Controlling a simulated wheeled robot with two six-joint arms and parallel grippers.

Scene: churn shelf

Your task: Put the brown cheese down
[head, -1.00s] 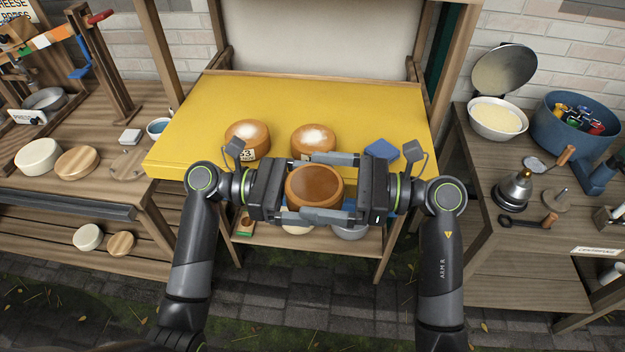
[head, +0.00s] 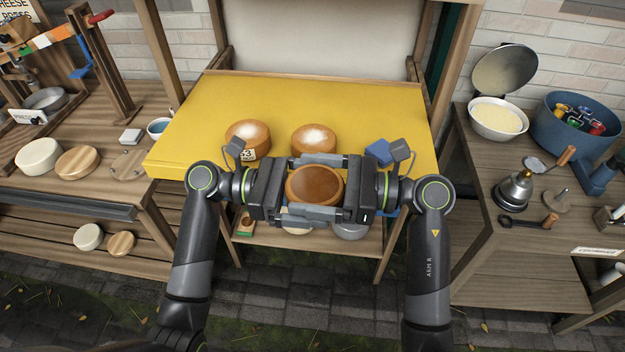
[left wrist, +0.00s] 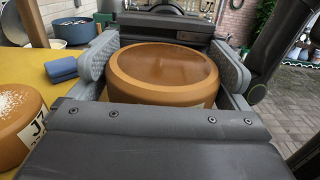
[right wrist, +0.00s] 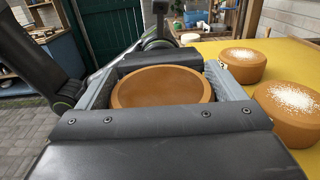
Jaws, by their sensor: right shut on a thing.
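The brown cheese (head: 315,184), a round wheel with a glossy brown top, is between my two facing grippers, in front of the yellow shelf top (head: 300,101). My right gripper (head: 329,187) is shut on it. My left gripper (head: 303,186) reaches around it from the left, its fingers spread. In the left wrist view the cheese (left wrist: 163,68) sits between the left fingers, with a gap visible beside it. In the right wrist view the cheese (right wrist: 162,88) lies level between the right fingers.
Two brown cheeses with white powdery tops, a left one (head: 247,139) and a right one (head: 313,140), stand on the yellow top. A blue folded cloth (head: 379,151) lies near its right front. The back of the yellow top is clear. A lower shelf (head: 262,240) holds several items.

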